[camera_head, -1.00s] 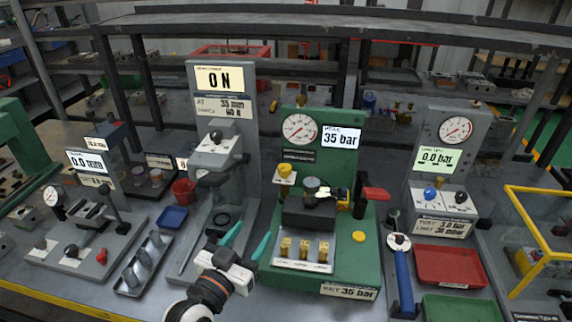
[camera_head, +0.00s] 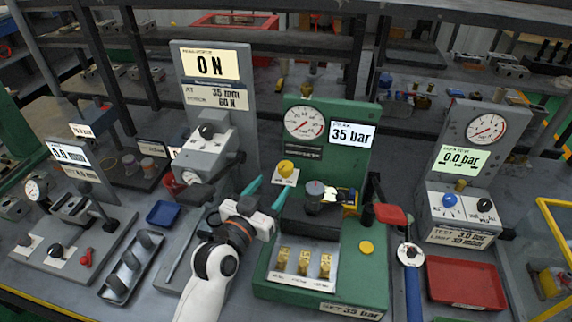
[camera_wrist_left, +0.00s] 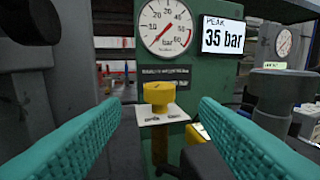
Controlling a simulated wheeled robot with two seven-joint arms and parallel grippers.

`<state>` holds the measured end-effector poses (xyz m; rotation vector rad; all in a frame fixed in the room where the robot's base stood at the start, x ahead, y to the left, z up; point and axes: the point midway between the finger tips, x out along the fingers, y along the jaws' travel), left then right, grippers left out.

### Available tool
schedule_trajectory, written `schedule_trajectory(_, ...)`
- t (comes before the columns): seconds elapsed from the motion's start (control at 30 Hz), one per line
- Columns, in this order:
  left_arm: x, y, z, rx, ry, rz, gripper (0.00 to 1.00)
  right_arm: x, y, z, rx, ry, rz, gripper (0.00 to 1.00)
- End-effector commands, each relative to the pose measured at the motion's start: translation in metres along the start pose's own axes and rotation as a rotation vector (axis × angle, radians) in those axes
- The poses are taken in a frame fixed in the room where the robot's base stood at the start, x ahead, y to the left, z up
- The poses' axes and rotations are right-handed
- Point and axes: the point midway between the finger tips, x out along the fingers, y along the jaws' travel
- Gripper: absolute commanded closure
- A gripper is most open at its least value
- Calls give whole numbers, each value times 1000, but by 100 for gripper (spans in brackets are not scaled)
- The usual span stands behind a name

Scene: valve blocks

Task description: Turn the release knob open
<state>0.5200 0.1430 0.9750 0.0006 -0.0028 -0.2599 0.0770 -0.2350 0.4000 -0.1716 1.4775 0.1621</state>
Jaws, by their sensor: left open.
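A yellow knob (camera_head: 286,168) stands on a small white plate at the left side of the green test station (camera_head: 350,255). It also shows in the left wrist view (camera_wrist_left: 159,93), ahead of and between the two fingers. My left gripper (camera_head: 267,192) has teal fingers, spread open and empty. They point at the knob from the front, and I see a gap between them and it. The fingers also fill both sides of the left wrist view (camera_wrist_left: 160,135). I cannot read the plate's marking. My right gripper is not in view.
The green station carries a gauge (camera_head: 304,123), a display (camera_head: 352,134) reading 35 bar, a dark clamp block right of the knob, and brass fittings (camera_head: 304,262) in front. The grey press (camera_head: 215,100) stands close on the left.

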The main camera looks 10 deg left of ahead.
Motion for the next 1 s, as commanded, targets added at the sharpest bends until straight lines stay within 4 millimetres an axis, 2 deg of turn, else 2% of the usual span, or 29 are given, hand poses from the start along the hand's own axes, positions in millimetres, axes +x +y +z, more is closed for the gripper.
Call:
schedule_trajectory(0.03, 12, 0, 3, -3, -2, 0, 45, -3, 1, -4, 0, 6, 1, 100)
schedule_trajectory(0.2, 45, 0, 2, -2, -1, 0, 45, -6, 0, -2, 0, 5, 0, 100)
schedule_trajectory(0.4, 70, 0, 1, -2, -1, 1, 45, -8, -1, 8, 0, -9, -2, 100)
schedule_trajectory(0.53, 77, 0, 0, -1, 0, 1, 45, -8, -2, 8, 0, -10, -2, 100)
schedule_trajectory(0.8, 78, 0, 0, -1, 0, 0, 45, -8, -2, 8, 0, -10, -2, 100)
schedule_trajectory(0.87, 78, 0, 0, -1, 0, 0, 53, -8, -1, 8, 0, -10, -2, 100)
schedule_trajectory(1.0, 78, 0, 0, -1, 0, 0, 76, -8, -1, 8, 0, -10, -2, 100)
